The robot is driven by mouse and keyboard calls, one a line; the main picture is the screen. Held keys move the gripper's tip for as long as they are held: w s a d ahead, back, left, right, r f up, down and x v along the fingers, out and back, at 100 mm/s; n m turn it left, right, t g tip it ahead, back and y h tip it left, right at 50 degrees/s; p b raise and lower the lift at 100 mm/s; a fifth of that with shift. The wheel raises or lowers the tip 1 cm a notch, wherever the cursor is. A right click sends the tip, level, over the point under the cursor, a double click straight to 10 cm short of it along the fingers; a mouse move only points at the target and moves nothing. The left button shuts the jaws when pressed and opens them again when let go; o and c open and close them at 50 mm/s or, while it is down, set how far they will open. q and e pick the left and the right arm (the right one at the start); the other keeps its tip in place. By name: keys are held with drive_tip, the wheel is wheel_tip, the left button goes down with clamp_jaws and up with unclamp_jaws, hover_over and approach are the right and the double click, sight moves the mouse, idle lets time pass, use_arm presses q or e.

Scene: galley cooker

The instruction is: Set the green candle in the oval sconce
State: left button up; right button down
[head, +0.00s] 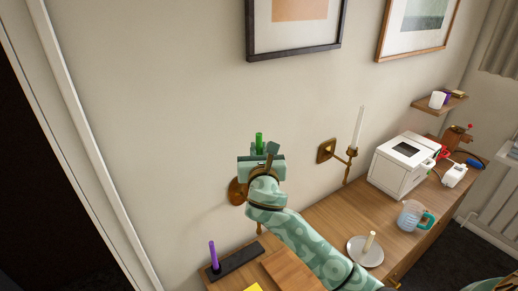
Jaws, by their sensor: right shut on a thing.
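The green candle (259,141) stands upright in my right gripper (261,157), with its top showing above the jaws. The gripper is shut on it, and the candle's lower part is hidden. The oval sconce (236,190) has a rounded brown wall plate. It shows just below and left of my gripper, and its lower tip (259,229) shows below my wrist. My gripper and wrist hide its arm and cup, so I cannot tell whether the candle touches the cup. My left gripper is out of view.
An angular brass sconce (326,150) holding a white candle (358,129) is on the wall to the right. Below, the wooden counter carries a dark tray (240,260) with a purple candle (213,256), a plate (359,259) with a cream candle (369,241), a measuring jug (410,216) and a white appliance (397,170).

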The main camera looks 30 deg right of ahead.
drive_tip(key=shift+f+b, duration=0.5)
drive_tip(key=shift+f, duration=1.2)
drive_tip(key=c, duration=0.7)
unclamp_jaws()
drive_tip(key=shift+s, duration=0.1)
drive_tip(key=p+v, duration=0.4)
drive_tip(key=v, duration=0.6)
